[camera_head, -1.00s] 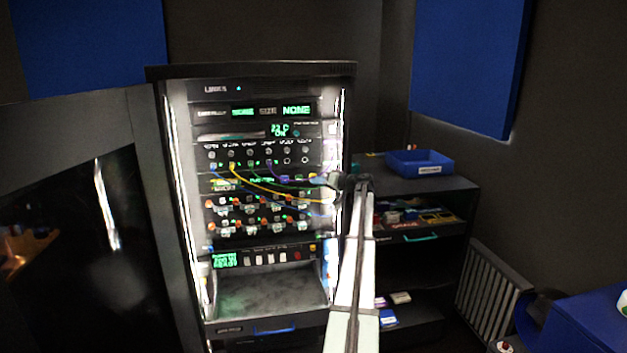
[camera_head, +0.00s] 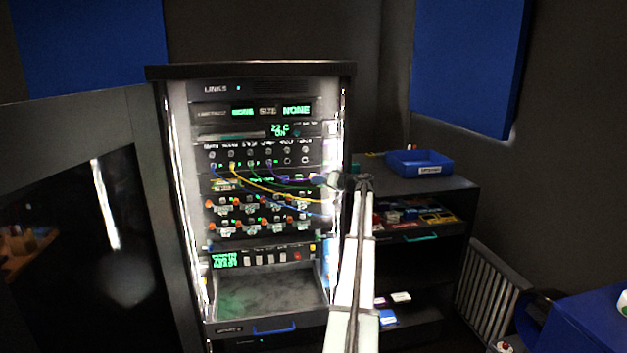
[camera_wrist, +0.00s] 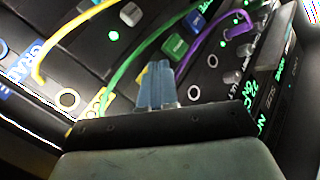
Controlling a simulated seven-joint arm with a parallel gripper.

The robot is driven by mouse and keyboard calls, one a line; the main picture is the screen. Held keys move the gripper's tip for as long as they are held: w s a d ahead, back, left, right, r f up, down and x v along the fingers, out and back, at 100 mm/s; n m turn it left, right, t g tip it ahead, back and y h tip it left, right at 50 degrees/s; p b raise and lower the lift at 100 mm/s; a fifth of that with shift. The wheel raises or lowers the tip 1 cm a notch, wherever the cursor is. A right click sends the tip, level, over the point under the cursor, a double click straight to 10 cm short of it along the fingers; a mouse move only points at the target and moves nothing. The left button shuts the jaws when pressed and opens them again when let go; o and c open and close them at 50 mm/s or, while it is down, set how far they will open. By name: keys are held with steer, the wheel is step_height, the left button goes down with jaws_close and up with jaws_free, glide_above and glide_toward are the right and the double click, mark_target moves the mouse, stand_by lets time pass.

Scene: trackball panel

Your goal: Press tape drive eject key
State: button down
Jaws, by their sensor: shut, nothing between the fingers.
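The equipment rack (camera_head: 350,110) stands open in the middle of the head view. Near its top is a unit with green displays (camera_head: 296,111), one reading NONE. Below it is a slotted unit (camera_head: 230,134) with a small 22 C display. I cannot make out which key is the tape drive eject key. My gripper (camera_head: 322,180) is in front of the rack's right side, level with the cabled panel. In the wrist view its blue-grey fingers (camera_wrist: 158,85) are shut and empty, close to the cables; I cannot tell whether they touch.
Yellow (camera_head: 262,190), green and purple cables hang across the patch panel. The rack door (camera_head: 75,220) stands open at left. A shelf with a blue bin (camera_head: 419,164) stands at right.

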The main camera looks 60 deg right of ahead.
steer(key=shift+s+a, duration=0.45)
steer(key=shift+s, duration=0.05)
steer(key=s+a, duration=0.3)
steer(key=shift+s+a, duration=0.3)
stand_by(0.5)
stand_by(0.8)
